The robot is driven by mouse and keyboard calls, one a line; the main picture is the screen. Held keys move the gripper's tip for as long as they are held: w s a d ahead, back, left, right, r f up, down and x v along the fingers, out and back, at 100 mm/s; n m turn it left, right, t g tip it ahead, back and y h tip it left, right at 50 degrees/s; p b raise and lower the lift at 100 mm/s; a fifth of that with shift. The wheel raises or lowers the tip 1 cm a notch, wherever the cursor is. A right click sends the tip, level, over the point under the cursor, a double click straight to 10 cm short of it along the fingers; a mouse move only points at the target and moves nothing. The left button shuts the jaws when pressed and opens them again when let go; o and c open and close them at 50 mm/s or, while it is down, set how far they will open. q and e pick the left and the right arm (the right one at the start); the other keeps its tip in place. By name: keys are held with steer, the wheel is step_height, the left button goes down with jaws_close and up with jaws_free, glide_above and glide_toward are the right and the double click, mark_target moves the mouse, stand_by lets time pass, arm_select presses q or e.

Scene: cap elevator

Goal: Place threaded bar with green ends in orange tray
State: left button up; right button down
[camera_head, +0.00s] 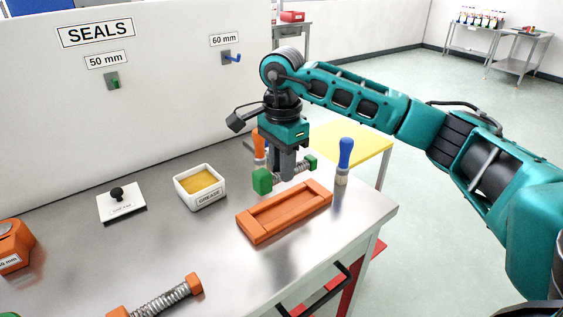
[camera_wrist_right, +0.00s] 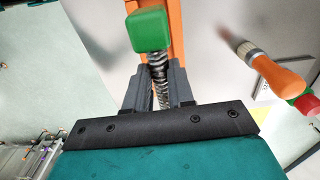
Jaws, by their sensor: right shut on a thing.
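The threaded bar with green ends (camera_head: 292,174) is held in my right gripper (camera_head: 285,172). The gripper is shut around its threaded middle, with a large green end on the left and a smaller one on the right. In the wrist view the green end (camera_wrist_right: 147,29) and threaded part (camera_wrist_right: 159,72) show between the fingers (camera_wrist_right: 158,88). The orange tray (camera_head: 262,233) lies on the metal table just below the bar and looks empty. The bar appears above it, apart from it. My left gripper is not in view.
A blue-handled brush (camera_head: 345,157) stands right of the tray, and an orange-handled brush (camera_head: 258,147) stands behind it. A white grease box (camera_head: 201,195) is to the left. A spring bar with orange ends (camera_head: 166,298) lies in front left. The table's front edge is near the tray.

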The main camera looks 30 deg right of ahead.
steer(key=shift+f+b, duration=2.5)
steer(key=shift+f, duration=1)
steer(key=shift+f+b, duration=0.4)
steer(key=shift+f, duration=0.2)
steer(key=c, duration=0.9)
jaws_free()
step_height(320, 180, up, 13)
steer(key=shift+p, duration=0.35)
steer(key=shift+s, duration=0.1)
